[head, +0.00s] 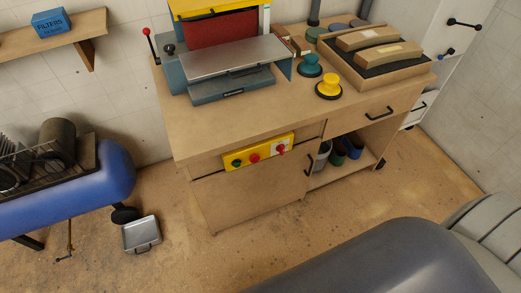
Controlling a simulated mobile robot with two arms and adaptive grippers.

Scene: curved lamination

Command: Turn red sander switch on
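A yellow control panel (268,154) is fixed to the front of the wooden workbench cabinet. At its right end is a small red switch (281,149) on a pale plate; its on or off position is too small to tell. A red button (255,158) sits in the middle of the panel and a green button (237,163) at its left. The sander (230,60), with a red face under a yellow top and a grey table, stands on the bench above. Neither of my grippers is in view, and nothing covers the panel.
Yellow (329,87) and teal (310,67) round-knobbed tools and a wooden tray (399,83) stand on the workbench (222,122). A blue tank (75,195) is at left, a metal case (141,235) on the floor. A large grey rounded shape (390,262) fills the bottom right. Floor before the cabinet is clear.

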